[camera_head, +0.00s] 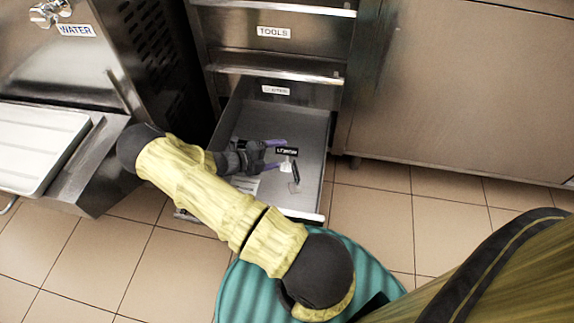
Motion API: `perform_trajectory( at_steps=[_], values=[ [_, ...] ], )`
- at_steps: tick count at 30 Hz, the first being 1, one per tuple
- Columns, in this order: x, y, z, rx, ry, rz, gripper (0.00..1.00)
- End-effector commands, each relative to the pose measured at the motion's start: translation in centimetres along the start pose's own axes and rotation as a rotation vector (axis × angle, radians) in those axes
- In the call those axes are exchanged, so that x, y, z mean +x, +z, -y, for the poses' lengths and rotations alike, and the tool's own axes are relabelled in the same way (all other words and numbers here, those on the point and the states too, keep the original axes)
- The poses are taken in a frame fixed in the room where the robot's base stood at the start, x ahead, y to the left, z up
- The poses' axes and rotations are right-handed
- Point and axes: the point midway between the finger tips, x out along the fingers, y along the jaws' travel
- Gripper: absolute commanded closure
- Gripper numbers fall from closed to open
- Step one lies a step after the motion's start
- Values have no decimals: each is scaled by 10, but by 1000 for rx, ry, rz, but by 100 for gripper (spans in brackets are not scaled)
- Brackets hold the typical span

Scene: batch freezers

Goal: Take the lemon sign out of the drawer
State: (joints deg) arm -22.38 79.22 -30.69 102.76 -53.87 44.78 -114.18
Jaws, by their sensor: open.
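The lemon sign (287,151), a small black plate with white lettering, is inside the open bottom drawer (312,132). My gripper (276,154) reaches into the drawer from the left. Its two purple-tipped fingers are apart and point right, one tip near the sign's upper left and the other below left of it. The sign is at the mouth of the fingers; I cannot tell whether they touch it. My arm covers the drawer's left wall and part of its front.
A small white piece (286,168) and a dark stick-like item (296,172) lie near the sign. A closed drawer labelled TOOLS (310,38) is above. A machine labelled WATER (75,30) stands left. A teal round object (245,295) is in front. Tiled floor is clear at right.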

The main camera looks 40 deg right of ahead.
Motion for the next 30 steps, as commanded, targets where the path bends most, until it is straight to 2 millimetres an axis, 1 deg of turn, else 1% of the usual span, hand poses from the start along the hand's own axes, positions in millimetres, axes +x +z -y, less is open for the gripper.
perform_trajectory(
  at_steps=[1, 3, 6, 22, 23, 24, 29, 30],
  values=[
    [9, 0, -5, 0, -1, -2, 20],
    [18, 0, -4, 1, 0, -2, 20],
    [24, 0, -2, 1, 0, -1, 20],
    [24, 0, 0, 1, 1, 0, 20],
    [24, 0, 0, 1, 1, 0, 24],
    [24, 0, 0, 1, 1, 0, 32],
    [24, 0, 0, 1, 1, 0, 63],
    [24, 0, -1, 1, 1, 0, 71]
  ],
)
